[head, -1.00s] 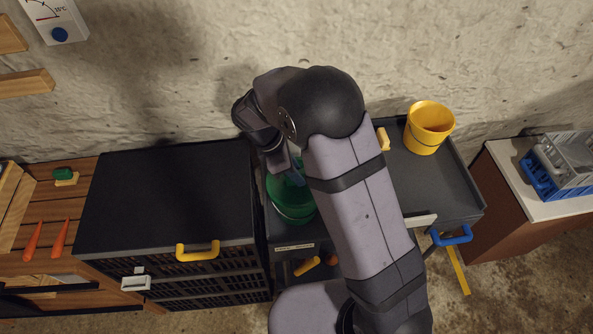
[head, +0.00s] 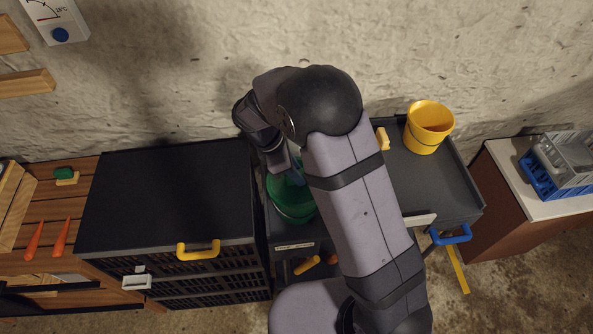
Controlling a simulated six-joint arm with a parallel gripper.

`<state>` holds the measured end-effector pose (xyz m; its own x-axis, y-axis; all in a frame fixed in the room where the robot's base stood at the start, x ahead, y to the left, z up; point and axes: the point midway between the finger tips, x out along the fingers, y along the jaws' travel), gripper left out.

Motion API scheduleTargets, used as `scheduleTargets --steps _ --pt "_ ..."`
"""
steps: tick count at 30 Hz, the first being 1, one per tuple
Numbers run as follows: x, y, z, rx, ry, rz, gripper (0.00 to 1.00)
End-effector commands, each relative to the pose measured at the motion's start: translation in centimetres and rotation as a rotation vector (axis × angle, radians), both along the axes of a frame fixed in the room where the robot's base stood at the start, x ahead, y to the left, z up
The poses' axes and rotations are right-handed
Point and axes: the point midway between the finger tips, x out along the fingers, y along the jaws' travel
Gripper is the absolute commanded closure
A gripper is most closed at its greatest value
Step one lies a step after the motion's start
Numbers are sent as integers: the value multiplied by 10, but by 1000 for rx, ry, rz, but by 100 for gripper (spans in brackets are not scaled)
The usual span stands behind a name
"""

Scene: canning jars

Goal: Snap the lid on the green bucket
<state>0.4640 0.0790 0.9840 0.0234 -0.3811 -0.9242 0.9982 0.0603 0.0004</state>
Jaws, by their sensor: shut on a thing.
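The green bucket (head: 293,207) stands on the left part of the dark cart top, partly hidden behind my arm. My gripper (head: 293,176) is over the bucket's top, mostly hidden by my own wrist and forearm. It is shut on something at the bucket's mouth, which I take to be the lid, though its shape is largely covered. A bluish-green patch shows there beside my arm. Whether the lid sits level on the rim cannot be made out.
A yellow bucket (head: 428,128) stands at the cart's back right. A black-topped crate cabinet (head: 165,195) with a yellow handle is close on the left. The cart's right tray (head: 440,185) is bare in front of the yellow bucket. A rough wall (head: 200,60) runs behind.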

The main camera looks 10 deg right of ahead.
Motion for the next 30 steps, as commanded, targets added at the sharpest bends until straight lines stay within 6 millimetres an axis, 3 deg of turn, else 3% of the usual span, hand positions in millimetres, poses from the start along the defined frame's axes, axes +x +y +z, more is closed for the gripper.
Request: scheduleTargets --steps 9,10,12,18,19,21,30 --pt "0 0 0 0 0 0 100" --pt "0 0 0 0 0 0 75" --pt "0 0 0 0 0 0 59" --pt "0 0 0 0 0 0 58" --pt "0 0 0 0 0 0 56" --pt "0 0 0 0 0 0 39" --pt "0 0 0 0 0 0 39"
